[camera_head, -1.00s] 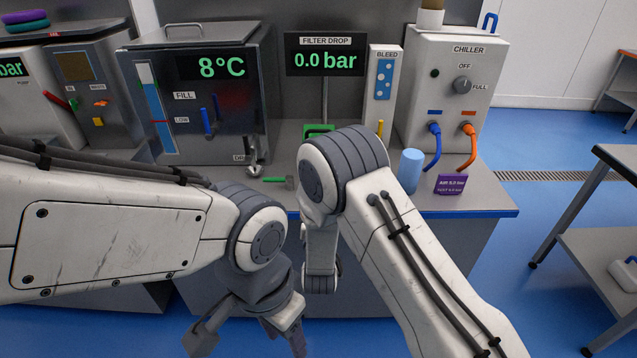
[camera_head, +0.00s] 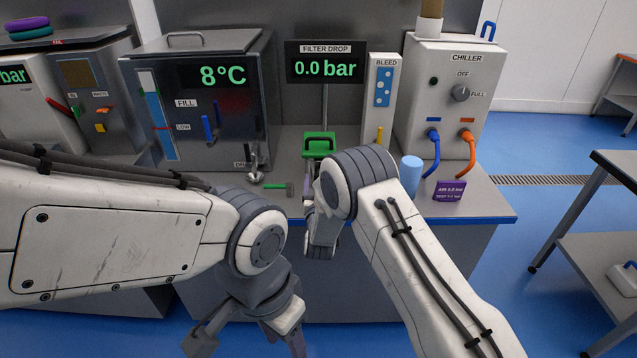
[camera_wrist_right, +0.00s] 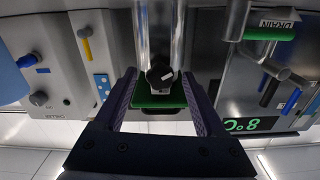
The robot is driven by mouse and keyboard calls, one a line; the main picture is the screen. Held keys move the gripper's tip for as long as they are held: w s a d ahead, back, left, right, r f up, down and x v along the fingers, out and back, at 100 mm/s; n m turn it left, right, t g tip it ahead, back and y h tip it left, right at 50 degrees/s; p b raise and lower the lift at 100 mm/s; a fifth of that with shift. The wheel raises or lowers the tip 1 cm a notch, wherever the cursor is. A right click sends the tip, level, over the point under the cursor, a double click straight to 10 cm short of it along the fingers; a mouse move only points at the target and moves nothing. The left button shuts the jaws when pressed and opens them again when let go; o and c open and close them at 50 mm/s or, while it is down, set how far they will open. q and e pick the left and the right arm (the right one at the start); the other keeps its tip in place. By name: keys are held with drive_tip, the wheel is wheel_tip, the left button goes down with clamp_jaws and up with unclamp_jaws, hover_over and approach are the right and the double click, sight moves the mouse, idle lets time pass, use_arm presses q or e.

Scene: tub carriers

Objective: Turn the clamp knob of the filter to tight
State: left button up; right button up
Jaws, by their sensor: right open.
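The filter shows in the right wrist view as an upright metal cylinder (camera_wrist_right: 158,28) with a dark clamp knob (camera_wrist_right: 160,74) that bears a white mark. A green part (camera_wrist_right: 150,98) lies behind the knob; a green part (camera_head: 319,142) also shows below the display in the head view, where my right arm hides the knob. My right gripper (camera_wrist_right: 157,84) is open, with one finger on each side of the knob in the picture; I cannot tell whether they touch it. My left gripper (camera_head: 248,343) is open and empty, low in front of the bench.
The filter drop display (camera_head: 325,62) reads 0.0 bar. The steel tank (camera_head: 220,130) with its drain valve stands left; the bleed panel (camera_head: 381,95), chiller (camera_head: 450,100), blue cylinder (camera_head: 410,174) and purple sign (camera_head: 449,190) stand right.

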clamp_jaws()
drive_tip(key=shift+f+m+b, duration=0.15)
drive_tip(key=shift+m+b, duration=0.55)
drive_tip(key=shift+b, duration=0.25)
drive_tip(key=m+b, duration=0.5)
drive_tip(key=b, duration=0.1)
drive_tip(key=m+b, duration=0.5)
drive_tip(key=b, duration=0.2)
drive_tip(key=shift+f+m, duration=0.2)
drive_tip(key=shift+m, duration=0.1)
drive_tip(key=m+b, duration=1)
drive_tip(key=b, duration=0.6)
drive_tip(key=shift+r+m+b, duration=0.25)
drive_tip(key=shift+m+b, duration=0.85)
drive_tip(key=shift+b, duration=0.1)
